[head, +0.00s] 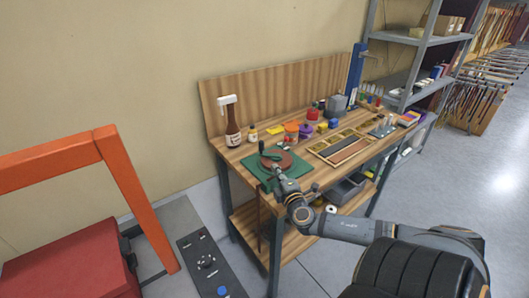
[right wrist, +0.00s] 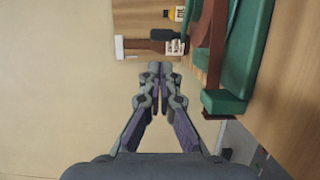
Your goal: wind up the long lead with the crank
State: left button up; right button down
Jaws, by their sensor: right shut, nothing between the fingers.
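A brown reel (head: 276,160) sits on a green base (head: 257,166) at the near left end of the workbench. A dark upright crank handle (head: 262,148) stands at the reel. A brown lead (head: 259,225) seems to hang down past the bench's front edge. In the right wrist view a brown strip, apparently the lead (right wrist: 217,45), runs beside the green base (right wrist: 245,40). My right gripper (head: 277,172) is at the reel's near side in the head view, partly hiding it. In the wrist view its fingertips (right wrist: 160,68) are together and empty, apart from the green base. My left gripper is not in view.
Pots and a sectioned wooden tray (head: 330,156) lie to the right. An orange frame (head: 120,170) and red box (head: 70,265) stand at left. Grey shelving (head: 425,42) is at right.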

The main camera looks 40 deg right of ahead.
aim_at(262, 147)
jog(key=x, duration=1.1)
jog(key=shift+w+d+f, duration=0.1)
jog(key=shift+w, duration=0.2)
jog(key=shift+w+d+f+p, duration=0.2)
jog(key=shift+w+p, duration=0.1)
jog(key=shift+w, duration=0.15)
jog(key=shift+r, duration=0.1)
jog(key=shift+w+m+g+h+b, duration=0.3)
jog(key=shift+m+g+h, duration=0.1)
jog(key=shift+m+h, duration=0.35)
